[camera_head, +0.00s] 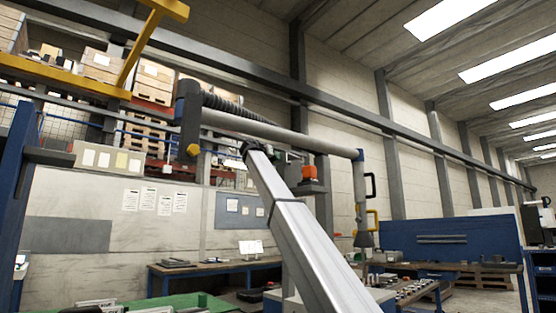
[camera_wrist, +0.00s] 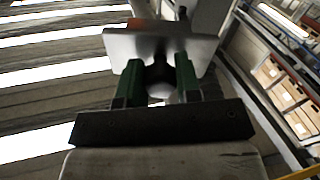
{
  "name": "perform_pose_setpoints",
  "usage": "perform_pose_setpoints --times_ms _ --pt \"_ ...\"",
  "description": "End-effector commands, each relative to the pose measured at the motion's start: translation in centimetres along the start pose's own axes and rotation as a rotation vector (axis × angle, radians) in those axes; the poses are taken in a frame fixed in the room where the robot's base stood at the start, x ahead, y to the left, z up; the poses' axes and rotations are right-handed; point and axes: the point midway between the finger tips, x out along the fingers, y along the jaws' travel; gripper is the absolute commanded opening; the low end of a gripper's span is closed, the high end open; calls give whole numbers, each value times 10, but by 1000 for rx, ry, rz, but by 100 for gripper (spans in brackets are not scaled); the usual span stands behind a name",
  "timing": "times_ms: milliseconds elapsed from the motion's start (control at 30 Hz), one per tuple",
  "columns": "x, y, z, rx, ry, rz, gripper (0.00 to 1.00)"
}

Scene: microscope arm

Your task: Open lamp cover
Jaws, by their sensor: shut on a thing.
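In the wrist view my gripper (camera_wrist: 158,66) has two green fingers closed on a dark, rounded part (camera_wrist: 160,73). The fingers hide its sides, and I cannot tell whether it is a knob or handle of the lamp cover. A flat grey plate (camera_wrist: 205,48) lies just beyond the fingertips, with a small orange patch at its top edge. In the head view a long grey jointed arm (camera_head: 290,134) runs across the middle, with a hanging end section (camera_head: 361,200) at its right.
An orange box-like part (camera_head: 310,174) shows just right of my arm. A yellow beam (camera_head: 70,78) crosses the upper left. Workbenches (camera_head: 215,270) and a blue panel (camera_head: 450,246) stand behind. Open air surrounds the upper right.

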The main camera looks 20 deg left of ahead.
Motion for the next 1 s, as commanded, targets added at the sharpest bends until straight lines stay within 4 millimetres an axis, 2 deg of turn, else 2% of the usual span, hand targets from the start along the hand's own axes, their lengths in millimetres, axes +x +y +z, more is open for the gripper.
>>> perform_pose_setpoints --times_ms 267,300,367,400,767,1000 --pt "1 -1 1 0 -2 0 0" --pt "1 0 1 0 -2 0 34" --pt "1 0 1 0 -2 0 54" --pt "1 0 1 0 -2 0 57" --pt "-3 0 1 0 -1 0 57" --pt "-28 0 1 0 1 -2 57"
